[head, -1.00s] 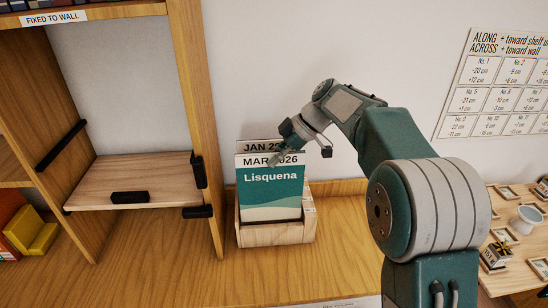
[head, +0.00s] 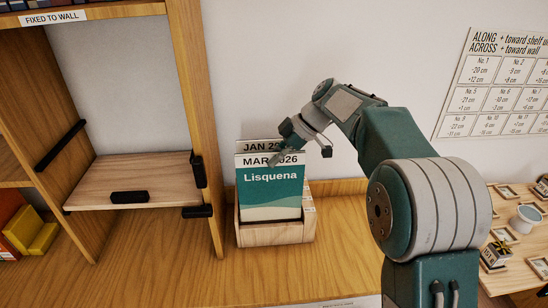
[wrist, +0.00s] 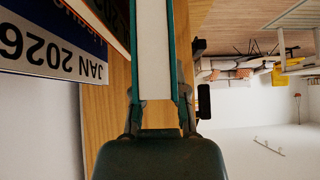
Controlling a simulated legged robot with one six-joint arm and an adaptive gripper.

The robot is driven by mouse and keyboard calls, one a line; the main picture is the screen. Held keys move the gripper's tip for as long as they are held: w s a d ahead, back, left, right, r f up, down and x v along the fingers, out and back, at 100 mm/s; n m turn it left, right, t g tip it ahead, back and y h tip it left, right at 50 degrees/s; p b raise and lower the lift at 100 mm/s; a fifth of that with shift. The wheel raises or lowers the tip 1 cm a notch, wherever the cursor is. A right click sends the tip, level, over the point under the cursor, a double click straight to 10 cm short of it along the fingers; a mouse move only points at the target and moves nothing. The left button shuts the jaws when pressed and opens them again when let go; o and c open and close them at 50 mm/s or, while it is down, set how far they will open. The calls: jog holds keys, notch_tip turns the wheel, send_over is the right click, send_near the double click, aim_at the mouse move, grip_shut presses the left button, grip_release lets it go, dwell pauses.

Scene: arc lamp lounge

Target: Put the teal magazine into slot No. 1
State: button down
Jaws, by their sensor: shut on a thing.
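The teal magazine (head: 271,190), marked MAR 2026 and Lisquena, stands upright at the front of a wooden holder (head: 275,235) in the head view. My gripper (head: 282,155) is at its top right edge. In the wrist view my gripper (wrist: 158,105) is shut on a thick piece with teal sides and a pale page edge, which fits the teal magazine (wrist: 153,50). The magazine's lower edge is hidden inside the holder. No slot marked No. 1 can be made out.
An open wooden shelf (head: 130,180) with black brackets is at left. A wall chart (head: 495,85) lists numbered offsets. Small objects cover the table at right.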

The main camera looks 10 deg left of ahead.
aim_at(305, 155)
notch_tip(305, 155, down, 9)
dwell(3.8)
jog(key=c, duration=0.6)
grip_release()
jog(key=v, duration=1.1)
jog(key=shift+w+f, duration=0.1)
jog(key=shift+w, duration=0.05)
jog(key=shift+d+r, duration=0.35)
jog(key=shift+r, duration=0.05)
